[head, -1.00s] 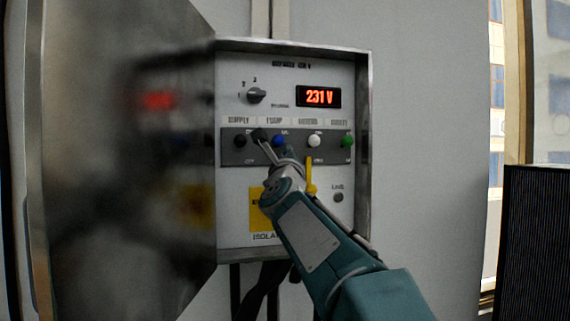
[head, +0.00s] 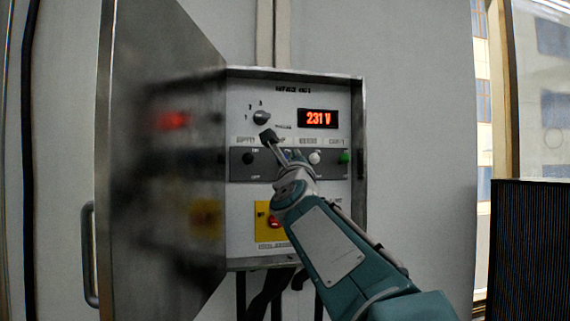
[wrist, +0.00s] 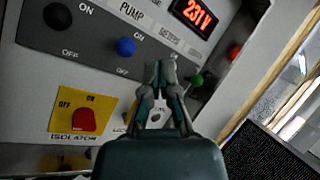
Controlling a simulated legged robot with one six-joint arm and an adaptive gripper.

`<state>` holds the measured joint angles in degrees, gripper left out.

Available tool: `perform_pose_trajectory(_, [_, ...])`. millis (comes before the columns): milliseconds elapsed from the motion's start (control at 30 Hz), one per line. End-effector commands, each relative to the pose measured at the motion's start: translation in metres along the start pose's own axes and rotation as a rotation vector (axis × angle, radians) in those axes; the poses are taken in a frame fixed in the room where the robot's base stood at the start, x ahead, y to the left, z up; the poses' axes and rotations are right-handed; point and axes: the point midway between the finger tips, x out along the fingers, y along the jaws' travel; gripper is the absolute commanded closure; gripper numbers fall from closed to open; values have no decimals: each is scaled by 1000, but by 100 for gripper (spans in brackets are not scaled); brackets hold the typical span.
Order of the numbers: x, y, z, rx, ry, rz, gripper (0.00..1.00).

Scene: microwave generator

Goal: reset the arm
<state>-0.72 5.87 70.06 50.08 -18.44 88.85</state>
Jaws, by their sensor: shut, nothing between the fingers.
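My gripper (head: 292,160) reaches up in front of the control panel (head: 240,200) of an open metal cabinet. In the wrist view my gripper (wrist: 161,72) is shut, with its fingertips together and nothing between them. It appears in front of the row of switches, to the right of the blue knob (wrist: 126,47). I cannot tell that it touches anything. The display (head: 318,118) reads 231 V in red. The black supply knob (head: 248,158) and the white knob (head: 314,157) show beside my gripper. A red isolator switch (wrist: 84,120) sits on a yellow plate.
The cabinet door (head: 150,200) stands open to the left, with a handle (head: 89,255) on its outer edge. A rotary selector (head: 262,118) is at upper left of the panel. A green knob (head: 344,157) is at right. A dark ribbed unit (head: 530,250) stands by the window.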

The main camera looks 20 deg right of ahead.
Motion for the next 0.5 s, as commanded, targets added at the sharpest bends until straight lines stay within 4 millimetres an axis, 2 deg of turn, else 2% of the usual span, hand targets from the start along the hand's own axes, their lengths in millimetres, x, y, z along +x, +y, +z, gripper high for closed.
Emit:
perform_pose_trajectory(167, [-3,6,4,-12,-3,8,100])
perform_pose_trajectory(267, [-15,13,5,-104,-6,64,100])
perform_pose_trajectory(367, [-44,30,-2,-325,-18,199,100])
perform_pose_trajectory(500, [-107,63,-28,-717,-70,454,100])
